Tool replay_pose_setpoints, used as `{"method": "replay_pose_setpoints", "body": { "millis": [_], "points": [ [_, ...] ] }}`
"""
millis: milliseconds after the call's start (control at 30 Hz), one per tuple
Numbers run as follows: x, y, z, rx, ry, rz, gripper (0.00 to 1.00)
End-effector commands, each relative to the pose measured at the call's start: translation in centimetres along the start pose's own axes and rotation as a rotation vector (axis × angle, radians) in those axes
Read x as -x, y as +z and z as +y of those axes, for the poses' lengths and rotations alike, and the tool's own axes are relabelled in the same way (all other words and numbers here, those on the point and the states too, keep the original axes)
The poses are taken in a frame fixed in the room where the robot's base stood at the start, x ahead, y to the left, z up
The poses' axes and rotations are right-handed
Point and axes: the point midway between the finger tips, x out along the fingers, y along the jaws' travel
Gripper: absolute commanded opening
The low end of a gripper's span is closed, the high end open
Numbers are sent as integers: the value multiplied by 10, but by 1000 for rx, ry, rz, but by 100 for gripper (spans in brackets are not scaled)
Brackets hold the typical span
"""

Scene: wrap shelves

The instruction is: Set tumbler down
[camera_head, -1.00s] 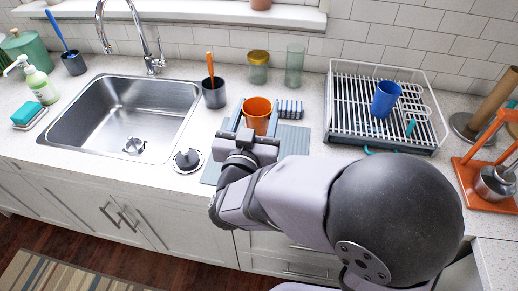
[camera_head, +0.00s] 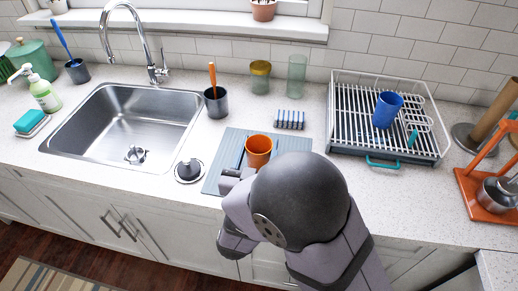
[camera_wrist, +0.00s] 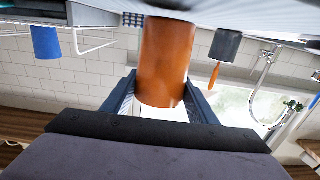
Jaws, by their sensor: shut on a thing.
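The orange tumbler (camera_head: 258,152) is upright over the blue-grey ribbed mat (camera_head: 219,174) on the counter. In the wrist view, which is upside down, the tumbler (camera_wrist: 166,60) sits between the two dark blue fingers. My gripper (camera_head: 257,156) is shut on its sides; it also shows in the wrist view (camera_wrist: 160,88). The tumbler's base is at or just above the mat, with a dark shadow beside it; I cannot tell whether they touch. My arm hides the mat's front right part.
The sink (camera_head: 130,125) and drain stopper (camera_head: 188,170) are left. A dish rack (camera_head: 345,140) with a blue cup (camera_head: 387,109) is right.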

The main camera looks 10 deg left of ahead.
Motion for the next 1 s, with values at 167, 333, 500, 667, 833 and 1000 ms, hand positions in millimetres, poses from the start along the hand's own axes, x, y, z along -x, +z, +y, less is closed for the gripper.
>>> {"method": "replay_pose_setpoints", "body": {
  "millis": [167, 333, 500, 667, 833, 1000],
  "points": [
    [0, 8, 0, -1, 0, 1, 27],
    [0, 8, 0, -2, 0, 2, 27],
    [0, 11, 0, -2, 0, 1, 27],
    [0, 12, 0, -1, 0, 1, 71],
    [0, 12, 0, -1, 0, 1, 71],
    [0, 11, 0, -1, 0, 1, 71]
  ]
}}
